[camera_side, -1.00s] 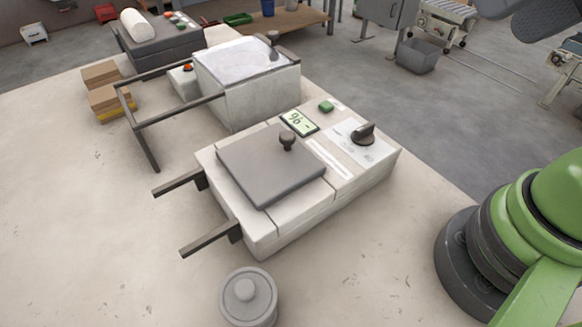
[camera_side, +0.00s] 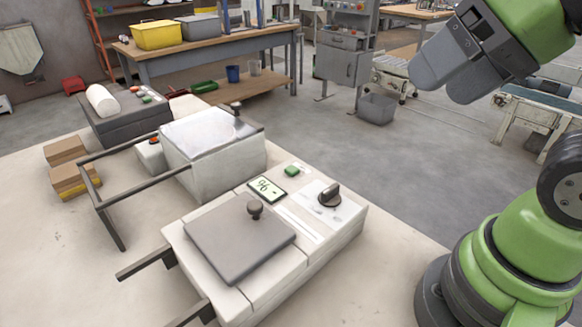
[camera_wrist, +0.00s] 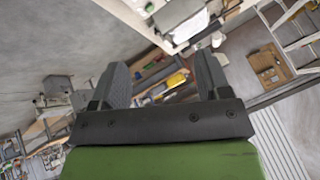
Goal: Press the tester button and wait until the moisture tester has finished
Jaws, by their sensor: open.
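The moisture tester is a white box (camera_side: 270,290) with a closed grey lid (camera_side: 240,240) and a dark knob on the lid. Its panel has a small lit display (camera_side: 267,189) with dark characters, hard to read, that look like "96 -". A green button (camera_side: 292,171) sits behind the display, and a dark rotary knob (camera_side: 330,195) is to its right. My gripper (camera_side: 447,82) is at the upper right in the side view, raised and well apart from the tester. In the wrist view my gripper (camera_wrist: 162,80) has its two fingers apart with nothing between them.
A white box with a clear top (camera_side: 212,135) and a dark bar frame (camera_side: 145,187) stand behind the tester. A grey unit with a white roll (camera_side: 102,101) and brown blocks (camera_side: 68,165) are at the left. The table's right edge is near the tester.

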